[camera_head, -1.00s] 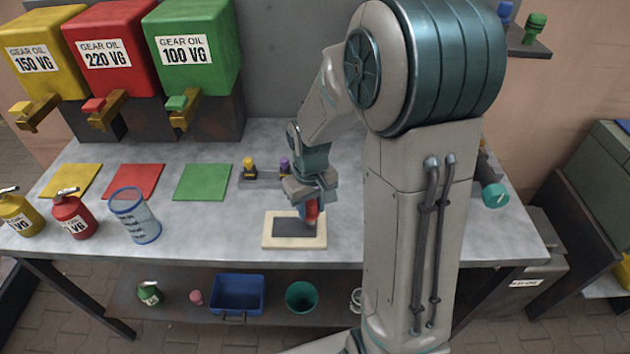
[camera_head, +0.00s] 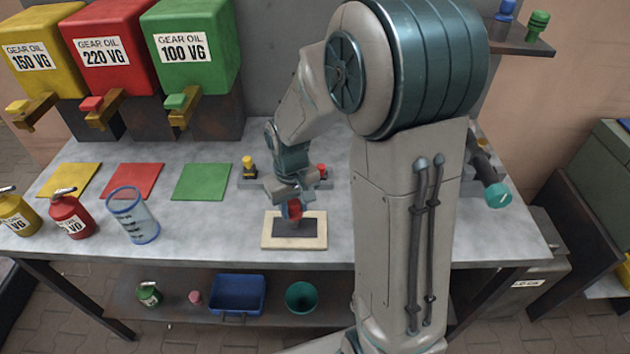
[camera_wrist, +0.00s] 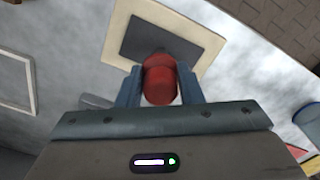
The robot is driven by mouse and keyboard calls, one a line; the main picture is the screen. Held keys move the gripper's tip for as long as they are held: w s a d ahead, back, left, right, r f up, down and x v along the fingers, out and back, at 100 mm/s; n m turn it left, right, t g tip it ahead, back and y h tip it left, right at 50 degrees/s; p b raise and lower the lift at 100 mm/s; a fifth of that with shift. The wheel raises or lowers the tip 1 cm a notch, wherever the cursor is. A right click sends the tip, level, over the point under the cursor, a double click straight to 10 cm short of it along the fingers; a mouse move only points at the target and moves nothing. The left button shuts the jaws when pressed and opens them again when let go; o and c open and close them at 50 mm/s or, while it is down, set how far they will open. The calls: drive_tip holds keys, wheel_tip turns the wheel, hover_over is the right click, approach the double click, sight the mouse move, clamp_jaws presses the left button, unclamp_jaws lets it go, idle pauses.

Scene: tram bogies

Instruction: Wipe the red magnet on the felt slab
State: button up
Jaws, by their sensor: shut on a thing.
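My gripper (camera_head: 290,208) is shut on the red magnet (camera_wrist: 160,80), a rounded red piece between the two fingers. The gripper points down over the felt slab (camera_head: 267,241), a cream board with a dark grey felt pad (camera_head: 295,228). In the wrist view, the magnet overlaps the near edge of the dark pad (camera_wrist: 150,38), with the cream border (camera_wrist: 117,37) around it. In the head view, the magnet (camera_head: 295,209) is at the back-middle part of the pad. Whether its lower end touches the felt is hard to tell.
Behind my gripper, a rack holds a yellow-topped piece (camera_head: 249,166) and a red-topped piece (camera_head: 321,170). A clear beaker (camera_head: 133,215) and oil cans stand left. A green mat (camera_head: 203,182) lies between. The bench beside the slab is clear.

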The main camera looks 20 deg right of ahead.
drive_tip(key=d, duration=0.1)
drive_tip(key=s+d, duration=0.1)
drive_tip(key=d+p, duration=0.1)
drive_tip(key=shift+s+d+r, duration=0.15)
drive_tip(key=shift+d+r, duration=0.2)
wheel_tip(320, 180, up, 8)
drive_tip(key=p, duration=0.4)
drive_tip(key=shift+f+p, duration=0.25)
drive_tip(key=shift+p, duration=0.15)
wheel_tip(320, 180, up, 8)
drive_tip(key=p, duration=0.5)
drive_tip(key=shift+p, duration=0.4)
